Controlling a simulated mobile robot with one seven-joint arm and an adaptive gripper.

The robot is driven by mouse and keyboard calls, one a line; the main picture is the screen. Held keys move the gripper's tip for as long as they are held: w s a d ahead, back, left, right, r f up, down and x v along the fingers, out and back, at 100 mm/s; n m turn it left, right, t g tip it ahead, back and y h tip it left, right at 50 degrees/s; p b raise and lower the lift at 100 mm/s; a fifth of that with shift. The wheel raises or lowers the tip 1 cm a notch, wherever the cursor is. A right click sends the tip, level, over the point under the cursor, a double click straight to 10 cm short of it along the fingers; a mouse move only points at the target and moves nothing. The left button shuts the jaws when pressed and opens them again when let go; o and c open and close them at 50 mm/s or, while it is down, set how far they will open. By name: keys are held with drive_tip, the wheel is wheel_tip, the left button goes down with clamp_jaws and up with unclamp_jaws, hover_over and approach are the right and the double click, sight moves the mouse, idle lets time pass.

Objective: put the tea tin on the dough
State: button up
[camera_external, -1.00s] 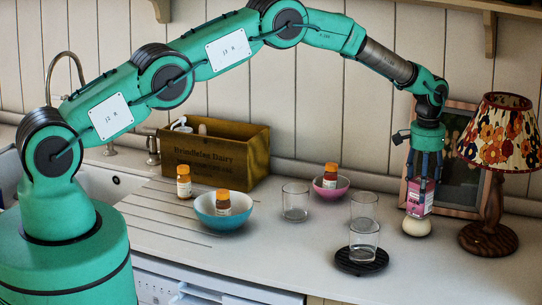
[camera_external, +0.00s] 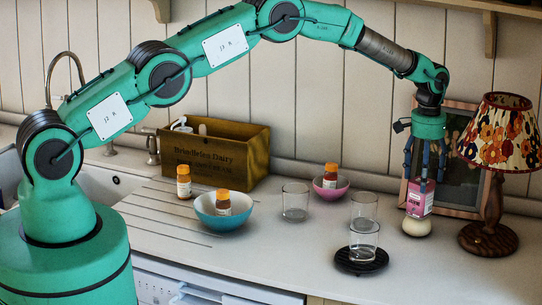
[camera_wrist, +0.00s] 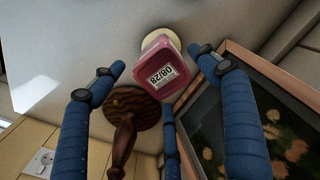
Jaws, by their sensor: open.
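The tea tin (camera_external: 419,198) is pink with a white label. It stands roughly upright on the pale round dough (camera_external: 416,227) on the counter in front of the picture frame. In the wrist view the tin (camera_wrist: 162,68) shows its top with a printed date label, and a rim of the dough (camera_wrist: 153,38) shows behind it. My gripper (camera_external: 423,176) is open just above the tin, its blue fingers spread around and over the tin's upper end. In the wrist view the fingers (camera_wrist: 160,75) stand apart from the tin.
A patterned lamp (camera_external: 489,240) stands close right of the dough, and a picture frame (camera_external: 459,207) leans behind it. Glasses (camera_external: 364,206) stand to the left, one on a black trivet (camera_external: 361,262). Bowls with bottles and a wooden crate (camera_external: 218,155) are farther left.

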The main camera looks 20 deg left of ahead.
wheel_tip(320, 180, up, 9)
drive_tip(key=b, duration=0.1)
idle(0.3)
drive_tip(key=shift+f, duration=0.15)
idle(0.4)
drive_tip(key=shift+a, duration=0.1)
drive_tip(key=s+a+r+n+t+b, duration=0.1)
drive_tip(key=s+a+r+b, duration=0.15)
drive_tip(key=a+r, duration=0.7)
drive_tip(key=s+a+r+n+b, duration=0.1)
drive_tip(key=a+r+b, duration=0.35)
drive_tip(key=a, duration=0.95)
drive_tip(key=s+a+r+t+b, duration=0.1)
drive_tip(key=s+a+r+b, duration=0.1)
drive_tip(key=s+a+r, duration=0.45)
drive_tip(key=s+a+r+t+b, duration=0.15)
drive_tip(key=s+a, duration=0.25)
drive_tip(key=a, duration=0.6)
drive_tip(key=s+a+n+b, duration=0.1)
drive_tip(key=s+a+b, duration=0.2)
drive_tip(key=s+a, duration=1.15)
drive_tip(key=s+a+f+t+b, duration=0.1)
drive_tip(key=s+a+f, duration=0.2)
drive_tip(key=s, duration=0.6)
drive_tip(key=s+a+f+n+t+b, duration=0.1)
drive_tip(key=s+f, duration=0.4)
drive_tip(key=s, duration=0.5)
drive_tip(key=shift+a+f+b, duration=0.3)
drive_tip(key=shift+a+b, duration=0.45)
drive_tip(key=shift+a, duration=0.25)
